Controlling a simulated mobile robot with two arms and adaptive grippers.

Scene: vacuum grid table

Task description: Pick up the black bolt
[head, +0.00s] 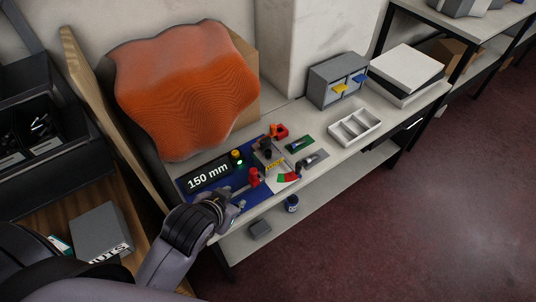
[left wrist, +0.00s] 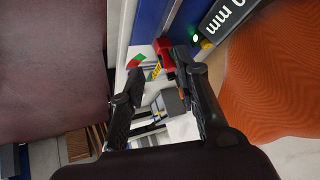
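I cannot make out the black bolt for certain in either view. A small dark object (head: 265,146) stands among the parts on the table, but its shape is too small to tell. My left gripper (head: 243,196) is at the near edge of the blue mat (head: 197,191), beside a red block (head: 254,176). In the left wrist view its two dark fingers (left wrist: 158,66) are spread apart with nothing held between them. The red block (left wrist: 164,48) shows beyond the fingertips there. My right gripper is not in view.
A "150 mm" display (head: 208,175) lies on the mat. A large orange wavy form (head: 186,90) leans behind it. A white compartment tray (head: 354,128) and a grey drawer unit (head: 336,79) stand farther right. Black bins (head: 40,165) are at left. Bare tabletop shows around the tray.

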